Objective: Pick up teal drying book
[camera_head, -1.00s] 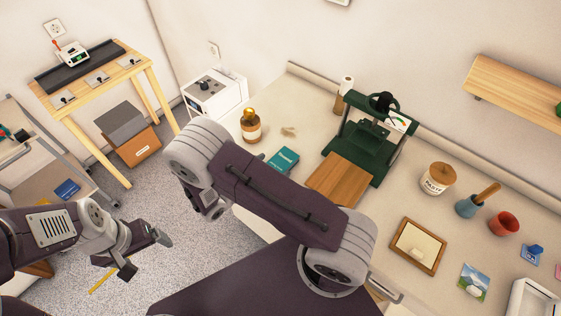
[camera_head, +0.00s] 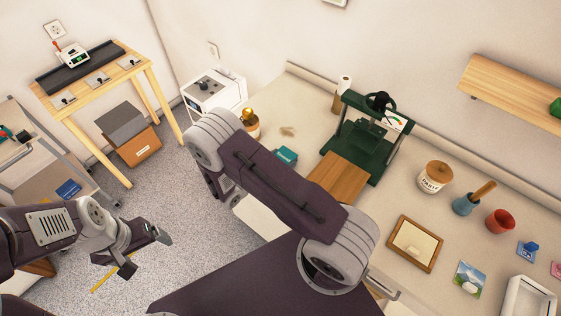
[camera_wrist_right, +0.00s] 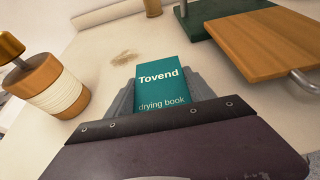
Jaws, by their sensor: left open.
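The teal drying book (camera_head: 286,156) lies on the worktop left of the green press, partly covered by my right arm in the head view. In the right wrist view the book (camera_wrist_right: 162,84) shows the words "Tovend" and "drying book". The grey fingers of my right gripper (camera_wrist_right: 162,98) stand on both sides of its near part. Whether they press on it cannot be told, and its near edge is hidden. In the head view my right gripper is hidden behind its arm. My left gripper (camera_head: 146,254) is open and empty above the floor.
A pale smudge (camera_wrist_right: 124,57) marks the worktop behind the book. A framed piece (camera_head: 414,244) lies further right.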

